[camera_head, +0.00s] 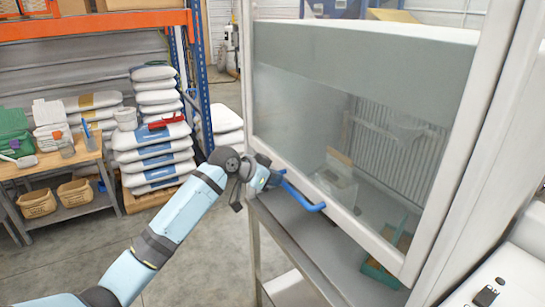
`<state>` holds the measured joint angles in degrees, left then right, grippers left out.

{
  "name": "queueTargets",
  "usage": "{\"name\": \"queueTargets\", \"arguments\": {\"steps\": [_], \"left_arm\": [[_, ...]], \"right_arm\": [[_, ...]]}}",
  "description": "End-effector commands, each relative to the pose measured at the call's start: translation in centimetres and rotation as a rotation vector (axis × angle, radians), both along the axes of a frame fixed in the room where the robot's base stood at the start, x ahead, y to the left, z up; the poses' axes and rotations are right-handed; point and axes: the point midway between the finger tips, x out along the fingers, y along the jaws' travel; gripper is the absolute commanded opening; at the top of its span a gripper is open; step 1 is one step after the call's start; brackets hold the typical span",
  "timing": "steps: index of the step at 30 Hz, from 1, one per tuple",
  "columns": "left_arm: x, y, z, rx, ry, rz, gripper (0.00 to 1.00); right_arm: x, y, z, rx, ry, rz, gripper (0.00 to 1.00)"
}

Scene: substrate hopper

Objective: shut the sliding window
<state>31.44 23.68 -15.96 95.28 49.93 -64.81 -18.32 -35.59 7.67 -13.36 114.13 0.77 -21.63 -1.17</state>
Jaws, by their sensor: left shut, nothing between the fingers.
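The sliding window (300,110) is a clear pane in a white frame on the right of the head view. Its lower rail slants down to the right, with a gap between the rail and the grey counter (295,230) below. A blue bar handle (305,198) sticks out from the lower rail. My left gripper (270,180) is shut and empty at the handle's left end; I cannot tell if it touches the handle or the rail. My right gripper is not in view.
A green tray (378,277) sits on the counter under the window's right part. White sacks (155,160) are stacked behind my left arm. A wooden bench (60,158) with bags and baskets stands at the left. Floor between is clear.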

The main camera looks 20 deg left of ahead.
Motion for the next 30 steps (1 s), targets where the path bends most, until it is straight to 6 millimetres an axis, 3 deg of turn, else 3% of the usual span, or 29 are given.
{"name": "queueTargets", "arguments": {"steps": [1, 3, 15, 21, 30], "left_arm": [[0.0, 0.0, -2.7, 0.001, 0.005, 0.000, 0.00], [0.0, 0.0, -5.3, 0.001, 0.007, 0.001, 0.00], [0.1, 0.1, -18.6, 0.001, -0.001, 0.003, 0.00], [0.2, 0.0, -22.9, 0.000, -0.002, 0.002, 0.00], [0.2, -0.1, -25.6, -0.002, -0.005, 0.002, 0.00]], "right_arm": [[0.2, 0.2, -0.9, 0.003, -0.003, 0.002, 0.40], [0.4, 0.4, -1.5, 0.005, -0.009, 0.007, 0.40], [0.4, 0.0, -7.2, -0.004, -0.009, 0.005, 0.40], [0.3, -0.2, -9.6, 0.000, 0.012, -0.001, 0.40], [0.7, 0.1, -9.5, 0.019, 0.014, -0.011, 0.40]]}}
